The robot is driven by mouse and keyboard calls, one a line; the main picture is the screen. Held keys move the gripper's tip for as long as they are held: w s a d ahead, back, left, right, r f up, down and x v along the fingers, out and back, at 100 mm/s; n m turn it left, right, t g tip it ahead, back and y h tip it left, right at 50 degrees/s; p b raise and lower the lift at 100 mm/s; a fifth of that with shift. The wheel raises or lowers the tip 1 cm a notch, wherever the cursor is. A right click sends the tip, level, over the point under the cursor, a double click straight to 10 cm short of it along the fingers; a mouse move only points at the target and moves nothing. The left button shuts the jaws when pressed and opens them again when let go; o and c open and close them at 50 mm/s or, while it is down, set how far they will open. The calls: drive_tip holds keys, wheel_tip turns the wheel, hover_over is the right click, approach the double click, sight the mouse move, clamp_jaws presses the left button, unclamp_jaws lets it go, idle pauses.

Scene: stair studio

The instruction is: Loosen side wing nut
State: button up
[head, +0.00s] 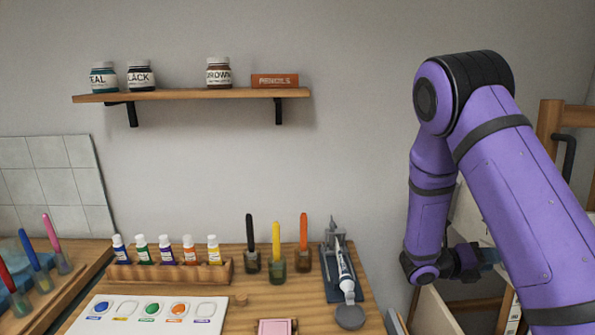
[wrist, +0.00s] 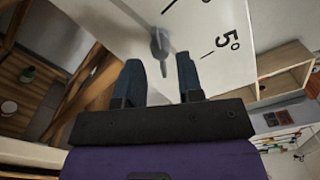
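The grey wing nut (wrist: 159,42) shows in the wrist view, on a white panel (wrist: 210,32) with black tick marks and a "5°" mark. Its long wing runs nearly up and down in the picture. My gripper (wrist: 159,68) is open, with its two dark fingers apart. The wing's lower end shows in the gap between the fingertips; I cannot tell whether either finger touches it. In the head view, my gripper (head: 489,257) is at the right, beside a pale panel behind my arm. The wing nut cannot be made out there.
A wooden frame (head: 549,122) stands at the far right, partly behind my arm. The wooden table (head: 240,318) holds a paint palette (head: 98,323), a rack of small bottles (head: 205,273), brushes in jars and a tube in a stand. A wall shelf (head: 190,95) carries jars.

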drive_tip(key=shift+a, duration=2.35)
drive_tip(key=shift+s, duration=0.1)
